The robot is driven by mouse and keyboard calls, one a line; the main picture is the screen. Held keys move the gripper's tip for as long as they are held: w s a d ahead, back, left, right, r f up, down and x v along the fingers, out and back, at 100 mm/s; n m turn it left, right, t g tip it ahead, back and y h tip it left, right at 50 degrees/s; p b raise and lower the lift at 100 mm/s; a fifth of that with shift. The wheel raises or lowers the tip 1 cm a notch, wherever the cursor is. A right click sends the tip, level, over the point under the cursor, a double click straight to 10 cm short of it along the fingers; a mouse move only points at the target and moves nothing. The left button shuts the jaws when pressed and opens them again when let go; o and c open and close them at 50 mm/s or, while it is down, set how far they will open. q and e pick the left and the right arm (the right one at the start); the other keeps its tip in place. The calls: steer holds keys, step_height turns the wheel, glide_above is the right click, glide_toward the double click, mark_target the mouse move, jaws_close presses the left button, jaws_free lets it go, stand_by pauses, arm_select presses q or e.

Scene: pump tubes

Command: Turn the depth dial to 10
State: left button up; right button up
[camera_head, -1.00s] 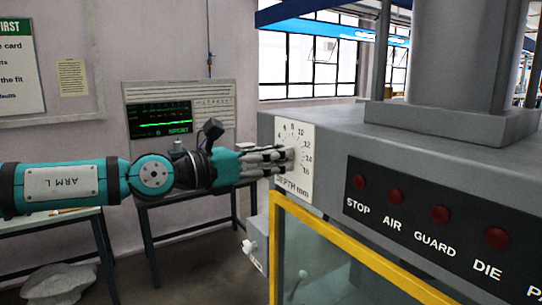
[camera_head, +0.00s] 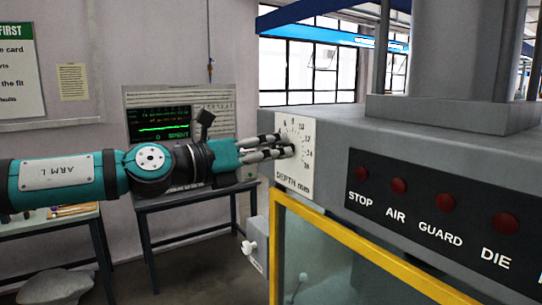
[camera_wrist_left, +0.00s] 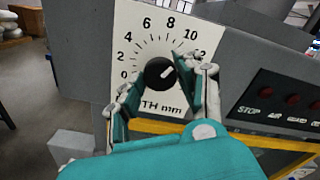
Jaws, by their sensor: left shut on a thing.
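The depth dial is a black round knob (camera_wrist_left: 160,73) with a white pointer mark, on a white plate (camera_wrist_left: 128,45) marked with a scale of numbers. In the left wrist view the pointer aims up and right, roughly between 10 and 12; the exact value is hard to read. The plate also shows in the head view (camera_head: 294,183), marked DEPTH mm, on the side of a grey machine. My left gripper (camera_head: 285,146) reaches it from the left, its fingers shut on the knob from both sides. The fingers hide part of the scale. My right gripper is not in view.
The grey machine (camera_head: 430,160) has a black panel with several red buttons (camera_head: 443,203) right of the dial. A yellow-framed guard (camera_head: 350,240) is below. A bench with a monitor (camera_head: 163,122) stands behind my left arm.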

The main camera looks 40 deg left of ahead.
arm_select(q)
steer(key=o, duration=1.2)
steer(key=shift+s, duration=0.15)
steer(key=v, duration=1.1)
steer(key=shift+s+a, duration=0.2)
steer(key=shift+s, duration=0.15)
